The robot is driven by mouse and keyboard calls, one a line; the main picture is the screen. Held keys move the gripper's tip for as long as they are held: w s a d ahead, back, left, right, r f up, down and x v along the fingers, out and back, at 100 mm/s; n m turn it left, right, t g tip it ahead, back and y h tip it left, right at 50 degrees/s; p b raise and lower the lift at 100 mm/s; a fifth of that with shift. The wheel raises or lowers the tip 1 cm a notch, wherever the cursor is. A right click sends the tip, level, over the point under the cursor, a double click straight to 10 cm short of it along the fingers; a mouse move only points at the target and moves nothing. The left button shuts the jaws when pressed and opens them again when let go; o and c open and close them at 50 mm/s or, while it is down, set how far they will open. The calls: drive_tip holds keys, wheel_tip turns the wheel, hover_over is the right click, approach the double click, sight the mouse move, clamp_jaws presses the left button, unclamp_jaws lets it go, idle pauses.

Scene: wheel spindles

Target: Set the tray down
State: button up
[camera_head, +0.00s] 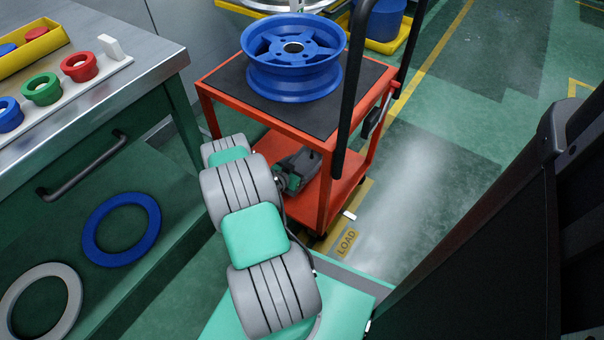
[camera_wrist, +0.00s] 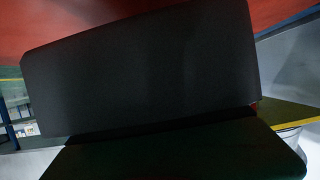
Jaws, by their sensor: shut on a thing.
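A white tray (camera_head: 110,68) lies on the steel workbench at the left in the head view. It carries blue, green and red (camera_head: 79,72) rings, and a white tab stands at its far end. My gripper (camera_head: 292,172) is dark and partly hidden behind my grey and green arm. It is low beside the orange cart (camera_head: 330,205), under the cart's top, apart from the white tray. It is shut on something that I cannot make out. In the wrist view a large dark panel (camera_wrist: 140,70) fills the middle, with red above; I cannot tell what the panel is.
A blue wheel rim (camera_head: 293,75) rests on the cart's dark top. The cart's black upright handle (camera_head: 348,95) stands close to my gripper. The workbench (camera_head: 160,75) has a drawer handle, with blue and grey rings on its front. Green floor (camera_head: 440,170) is open at the right.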

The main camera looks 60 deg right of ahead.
sight(301, 170)
drive_tip(key=f, duration=0.1)
drive_tip(key=f+b, duration=0.2)
drive_tip(key=f, duration=0.1)
drive_tip(key=shift+d, duration=0.3)
drive_tip(key=shift+r, duration=0.2)
drive_tip(key=shift+f, duration=0.15)
drive_tip(key=o, duration=1.1)
drive_tip(key=shift+w+a+r+p, duration=0.1)
drive_tip(key=shift+a+r+p, duration=0.15)
drive_tip(key=shift+r+p, duration=0.05)
drive_tip(key=p+v, duration=0.3)
drive_tip(key=v, duration=0.8)
drive_tip(key=shift+d+r+p, duration=0.1)
drive_tip(key=shift+p, duration=0.3)
drive_tip(key=shift+a, duration=0.3)
